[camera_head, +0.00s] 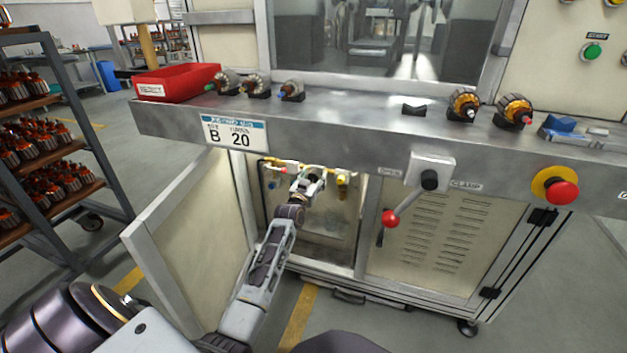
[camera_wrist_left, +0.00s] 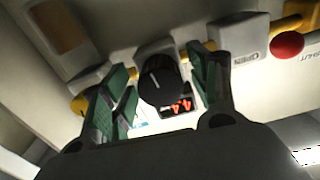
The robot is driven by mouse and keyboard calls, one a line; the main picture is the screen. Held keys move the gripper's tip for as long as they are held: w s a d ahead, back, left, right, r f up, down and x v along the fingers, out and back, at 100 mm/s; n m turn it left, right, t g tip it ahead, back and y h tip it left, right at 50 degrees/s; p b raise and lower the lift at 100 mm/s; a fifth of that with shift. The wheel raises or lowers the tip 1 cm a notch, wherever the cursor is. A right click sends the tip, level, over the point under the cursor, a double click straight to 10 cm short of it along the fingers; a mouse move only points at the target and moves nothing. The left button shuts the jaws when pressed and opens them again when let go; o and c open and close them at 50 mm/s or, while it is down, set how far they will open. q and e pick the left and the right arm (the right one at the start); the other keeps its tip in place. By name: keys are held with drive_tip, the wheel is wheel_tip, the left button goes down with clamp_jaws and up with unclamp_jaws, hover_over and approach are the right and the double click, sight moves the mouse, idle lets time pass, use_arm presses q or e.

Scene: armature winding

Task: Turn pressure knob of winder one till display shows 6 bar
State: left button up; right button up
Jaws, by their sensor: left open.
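The winder's pressure knob (camera_wrist_left: 160,80) is black and round with a pale pointer line. It sits on a grey regulator body inside the cabinet. Just beside it is a small dark display (camera_wrist_left: 182,105) with red digits, too blurred and tilted to read for certain. My left gripper (camera_wrist_left: 157,84) is open, with its green-padded fingers on either side of the knob; I cannot tell whether they touch it. In the head view my left gripper (camera_head: 313,178) reaches into the open cabinet under the bench edge and hides the knob there. My right gripper is not in view.
The cabinet door (camera_head: 190,235) stands open left of my arm. The steel bench ledge (camera_head: 330,140) overhangs the opening. A red-knobbed lever (camera_head: 390,217) and red emergency button (camera_head: 562,193) are to the right. In the wrist view a red ball (camera_wrist_left: 287,45) sits near the right finger.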

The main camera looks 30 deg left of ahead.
use_arm(q)
drive_tip(key=shift+w, duration=0.1)
drive_tip(key=c, duration=1)
drive_tip(key=shift+p, duration=0.3)
